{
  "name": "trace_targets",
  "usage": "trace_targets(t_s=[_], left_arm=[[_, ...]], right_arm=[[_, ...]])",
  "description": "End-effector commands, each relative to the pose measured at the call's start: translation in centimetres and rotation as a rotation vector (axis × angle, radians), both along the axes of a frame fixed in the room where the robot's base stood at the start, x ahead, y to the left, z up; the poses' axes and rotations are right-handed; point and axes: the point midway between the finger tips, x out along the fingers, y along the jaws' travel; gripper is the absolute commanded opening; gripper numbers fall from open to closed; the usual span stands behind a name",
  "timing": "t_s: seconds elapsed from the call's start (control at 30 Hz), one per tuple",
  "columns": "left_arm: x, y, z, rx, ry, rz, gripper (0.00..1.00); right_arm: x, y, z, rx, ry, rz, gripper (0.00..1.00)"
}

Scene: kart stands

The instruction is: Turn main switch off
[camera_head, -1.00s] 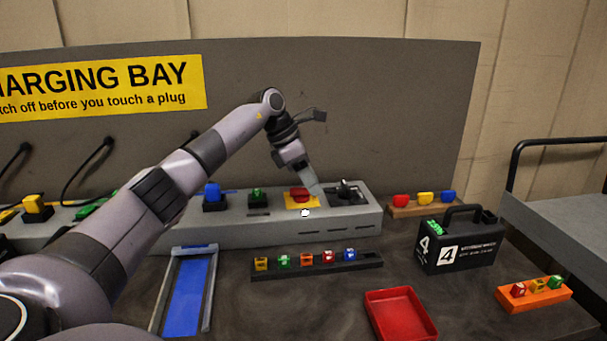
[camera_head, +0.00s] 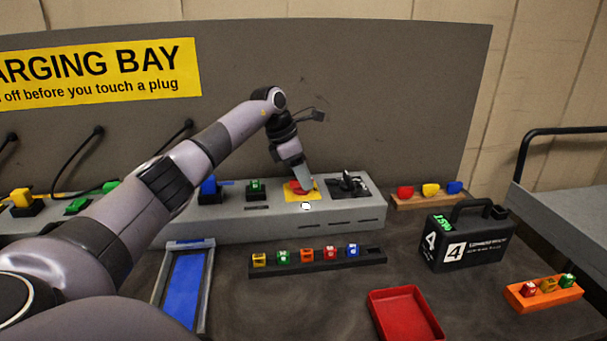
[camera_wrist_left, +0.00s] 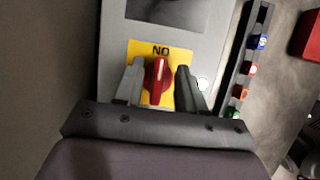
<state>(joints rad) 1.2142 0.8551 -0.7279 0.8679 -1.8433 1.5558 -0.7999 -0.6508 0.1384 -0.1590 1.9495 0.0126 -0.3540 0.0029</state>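The main switch is a red rotary knob (camera_head: 296,187) on a yellow plate (camera_head: 293,198) on top of the grey charging console. In the left wrist view the red knob (camera_wrist_left: 156,80) stands lengthwise between my fingers, with the plate's "ON" lettering upside down beyond it. My left gripper (camera_wrist_left: 158,76) is open, one finger on each side of the knob, with gaps showing. In the head view the left gripper (camera_head: 305,182) reaches down at the knob and partly hides it. My right gripper is out of view.
A black lever-like fitting (camera_head: 349,184) sits just right of the switch. Blue (camera_head: 209,187) and green (camera_head: 256,187) plugs stand to its left. A rack of coloured cubes (camera_head: 318,262), a black battery case (camera_head: 466,240) and a red tray (camera_head: 404,313) lie in front.

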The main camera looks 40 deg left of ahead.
Motion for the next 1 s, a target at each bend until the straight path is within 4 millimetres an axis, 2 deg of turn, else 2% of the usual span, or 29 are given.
trace_targets(t_s=[0.23, 0.27, 0.3, 0.37, 0.77, 1.0], left_arm=[[0.1, 0.0, -0.1, -0.001, -0.001, 0.0, 0.39], [0.1, 0.0, -0.1, -0.001, -0.001, 0.0, 0.33], [0.1, 0.0, -0.1, -0.001, -0.001, 0.0, 0.2], [0.1, 0.0, -0.1, -0.001, -0.001, 0.0, 0.0], [0.1, 0.0, 0.0, 0.001, -0.002, 0.034, 0.0], [0.1, 0.0, 0.2, 0.002, -0.002, 0.167, 0.0]], right_arm=[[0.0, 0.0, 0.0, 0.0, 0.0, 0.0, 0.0], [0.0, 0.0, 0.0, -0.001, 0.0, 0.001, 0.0], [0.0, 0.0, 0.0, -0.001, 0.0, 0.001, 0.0], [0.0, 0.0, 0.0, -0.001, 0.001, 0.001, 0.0], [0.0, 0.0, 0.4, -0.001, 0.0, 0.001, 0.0], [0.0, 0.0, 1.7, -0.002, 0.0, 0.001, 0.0]])
